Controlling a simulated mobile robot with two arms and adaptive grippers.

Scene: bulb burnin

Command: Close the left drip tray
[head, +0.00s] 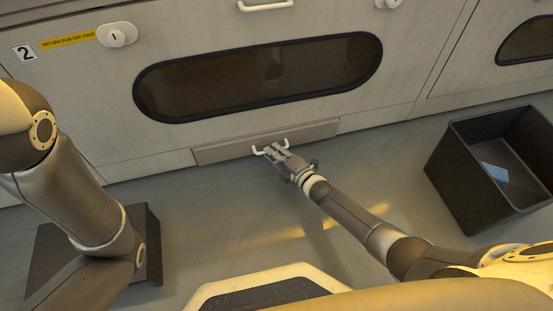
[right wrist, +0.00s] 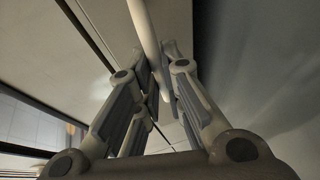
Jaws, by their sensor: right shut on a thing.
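The left drip tray (head: 225,152) is a long grey panel low on the pale cabinet front, below the dark oval window. Its white bar handle (head: 258,151) stands out from the tray front; a white bar also runs between the fingers in the right wrist view (right wrist: 142,25). My right gripper (head: 276,150) is at the handle, its fingers shut on it. The fingers show close up in the right wrist view (right wrist: 160,85). How far the tray stands out from the cabinet is hard to tell. My left arm (head: 75,190) shows at the left; its gripper is out of view.
A dark open bin (head: 460,185) with a bluish piece inside stands on the floor at the right. The floor before the tray is otherwise clear.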

